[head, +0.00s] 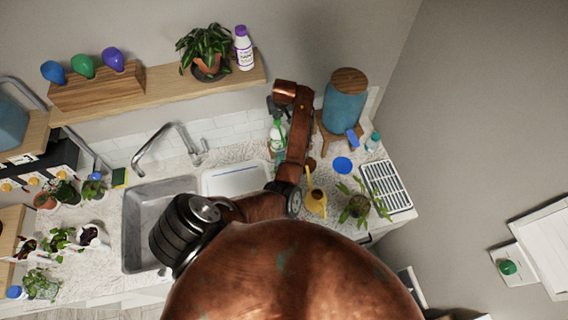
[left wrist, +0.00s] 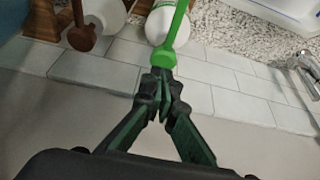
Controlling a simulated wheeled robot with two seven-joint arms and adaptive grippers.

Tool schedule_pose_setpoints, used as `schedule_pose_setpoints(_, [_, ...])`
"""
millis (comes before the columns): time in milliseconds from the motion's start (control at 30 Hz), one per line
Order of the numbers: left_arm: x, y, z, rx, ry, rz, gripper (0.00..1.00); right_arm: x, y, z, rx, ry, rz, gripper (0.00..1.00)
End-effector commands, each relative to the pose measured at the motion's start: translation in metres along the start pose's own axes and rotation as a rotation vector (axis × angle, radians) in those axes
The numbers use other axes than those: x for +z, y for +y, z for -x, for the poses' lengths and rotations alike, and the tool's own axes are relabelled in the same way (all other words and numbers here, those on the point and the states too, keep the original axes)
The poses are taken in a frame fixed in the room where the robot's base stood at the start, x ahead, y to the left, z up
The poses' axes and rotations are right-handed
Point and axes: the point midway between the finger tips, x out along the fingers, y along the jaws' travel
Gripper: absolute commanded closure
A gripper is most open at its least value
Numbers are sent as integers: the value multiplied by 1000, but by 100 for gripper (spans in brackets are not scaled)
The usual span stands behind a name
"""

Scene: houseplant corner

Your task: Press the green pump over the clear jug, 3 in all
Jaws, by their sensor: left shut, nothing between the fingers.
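The green pump (head: 277,124) tops a white bottle (head: 277,138) at the back of the counter, partly hidden by my left arm. In the left wrist view the green pump (left wrist: 171,38) is a long bright piece across the white bottle (left wrist: 195,28). My left gripper (head: 274,112) is shut and empty beside the pump head. In the left wrist view its fingertips (left wrist: 162,76) line up with the near end of the green piece; I cannot tell whether they touch. I cannot make out the clear jug; my arm covers part of the counter there. My right gripper is not in view.
A blue dispenser with a wooden lid (head: 345,103) stands right of my arm. A yellow watering can (head: 316,200), potted plant (head: 357,207) and white rack (head: 388,186) are nearer. The sink (head: 140,215) and white tray (head: 222,180) lie left. A wooden shelf (head: 150,92) runs above.

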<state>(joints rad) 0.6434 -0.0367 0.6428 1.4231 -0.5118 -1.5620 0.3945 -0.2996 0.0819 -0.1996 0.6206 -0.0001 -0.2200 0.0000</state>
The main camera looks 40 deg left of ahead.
Motion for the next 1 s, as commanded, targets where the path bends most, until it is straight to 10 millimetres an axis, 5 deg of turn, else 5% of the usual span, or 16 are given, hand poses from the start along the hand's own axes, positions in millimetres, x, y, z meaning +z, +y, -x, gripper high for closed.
schedule_pose_setpoints(1000, [8, 0, -19, 0, 1, 0, 100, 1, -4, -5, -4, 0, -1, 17])
